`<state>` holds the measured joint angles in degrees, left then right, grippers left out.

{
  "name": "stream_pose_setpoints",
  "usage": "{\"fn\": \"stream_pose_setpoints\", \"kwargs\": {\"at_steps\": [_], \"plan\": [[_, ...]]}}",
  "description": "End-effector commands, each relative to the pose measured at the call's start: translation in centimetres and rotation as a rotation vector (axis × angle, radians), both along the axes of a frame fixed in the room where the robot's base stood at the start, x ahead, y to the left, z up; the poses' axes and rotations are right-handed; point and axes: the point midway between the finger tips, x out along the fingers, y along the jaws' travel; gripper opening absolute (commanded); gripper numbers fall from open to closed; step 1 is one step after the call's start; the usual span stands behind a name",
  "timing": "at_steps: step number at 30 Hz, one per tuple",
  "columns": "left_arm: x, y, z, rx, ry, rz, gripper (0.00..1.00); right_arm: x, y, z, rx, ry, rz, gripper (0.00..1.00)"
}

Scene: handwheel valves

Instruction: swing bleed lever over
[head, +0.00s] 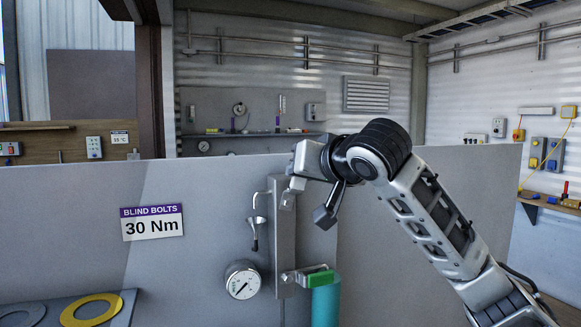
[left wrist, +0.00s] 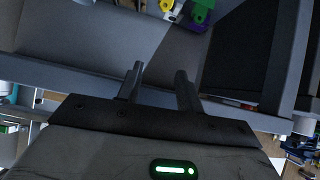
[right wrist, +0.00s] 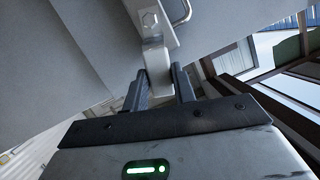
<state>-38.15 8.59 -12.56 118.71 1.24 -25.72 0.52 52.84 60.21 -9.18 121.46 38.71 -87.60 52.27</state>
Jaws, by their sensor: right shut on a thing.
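The bleed lever shows in the right wrist view as a pale metal bar (right wrist: 155,58) below a hex bolt. My right gripper (right wrist: 160,80) has its fingers on both sides of this bar and is shut on it. In the head view the right gripper (head: 299,163) is at the top of the upright metal block (head: 283,230) on the grey panel, and its wrist hides part of the grip. A second handle with a green grip (head: 318,278) sits lower on the block. My left gripper (left wrist: 157,80) is open and empty; it is outside the head view.
A teal pipe (head: 326,303) stands below the green grip. A sign (head: 152,222) reads "BLIND BOLTS 30 Nm". A shelf with a yellow ring (head: 91,309) is at lower left.

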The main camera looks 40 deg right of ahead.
Motion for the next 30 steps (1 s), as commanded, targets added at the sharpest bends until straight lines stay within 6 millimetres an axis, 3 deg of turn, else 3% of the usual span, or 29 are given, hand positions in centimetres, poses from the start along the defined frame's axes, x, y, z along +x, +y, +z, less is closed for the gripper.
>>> {"fn": "stream_pose_setpoints", "kwargs": {"at_steps": [4,5,7,17,30], "plan": [[0.0,0.0,0.0,0.000,0.000,0.000,0.36,0.5,1.6,0.4,-0.211,0.062,0.003,0.10],[0.0,0.0,0.0,0.000,0.000,0.000,0.36,0.5,1.7,0.4,-0.234,0.072,0.001,0.29],[0.0,0.0,0.0,0.000,0.000,0.000,0.36,0.5,1.5,0.2,-0.223,0.071,-0.001,0.48],[0.0,0.0,-0.1,0.000,0.000,0.000,0.36,0.2,1.6,0.2,-0.219,0.069,0.000,0.48],[0.0,0.0,-0.4,0.000,0.000,0.000,0.36,-3.8,2.8,0.2,-0.219,0.068,0.000,0.48]]}}
